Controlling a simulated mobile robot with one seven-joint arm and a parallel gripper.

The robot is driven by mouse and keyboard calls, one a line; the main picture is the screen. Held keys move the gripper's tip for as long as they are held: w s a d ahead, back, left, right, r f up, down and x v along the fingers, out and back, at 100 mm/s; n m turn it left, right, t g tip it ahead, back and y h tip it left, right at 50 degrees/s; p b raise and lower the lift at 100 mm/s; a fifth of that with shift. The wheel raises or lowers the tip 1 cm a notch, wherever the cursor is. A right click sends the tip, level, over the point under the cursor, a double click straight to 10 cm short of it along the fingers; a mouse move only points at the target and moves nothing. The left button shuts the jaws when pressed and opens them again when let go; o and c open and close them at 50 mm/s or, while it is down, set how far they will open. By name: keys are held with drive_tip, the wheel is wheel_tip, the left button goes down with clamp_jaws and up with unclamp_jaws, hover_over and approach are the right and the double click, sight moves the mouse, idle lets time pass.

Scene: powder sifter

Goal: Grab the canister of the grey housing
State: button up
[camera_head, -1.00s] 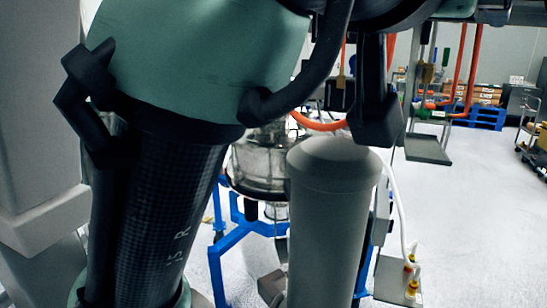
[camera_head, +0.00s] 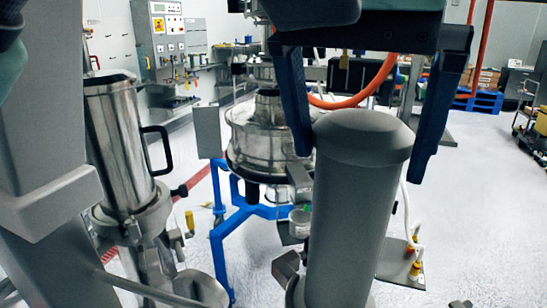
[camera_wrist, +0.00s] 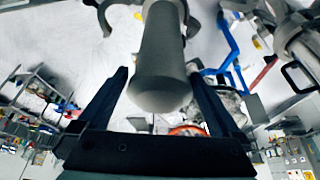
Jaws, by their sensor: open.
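The canister of the grey housing (camera_head: 345,220) is a tall upright grey cylinder with a domed top, right of centre in the head view. My gripper (camera_head: 361,166) is open above it, its two dark fingers reaching down on either side of the dome. In the wrist view the canister (camera_wrist: 160,50) lies between the spread fingers of my gripper (camera_wrist: 158,73), with its rounded end toward the palm. Gaps show between canister and fingers there. The canister's lower end is cut off in the head view.
A round metal sifter (camera_head: 262,145) on a blue frame (camera_head: 225,240) stands behind the canister. A steel vessel with a black handle (camera_head: 118,140) stands at left. An orange hose (camera_head: 345,103) curves behind my gripper. The floor at right is mostly clear.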

sight(354, 224)
drive_tip(key=x, duration=0.7)
drive_tip(key=shift+r, duration=0.1)
clamp_jaws()
idle(0.4)
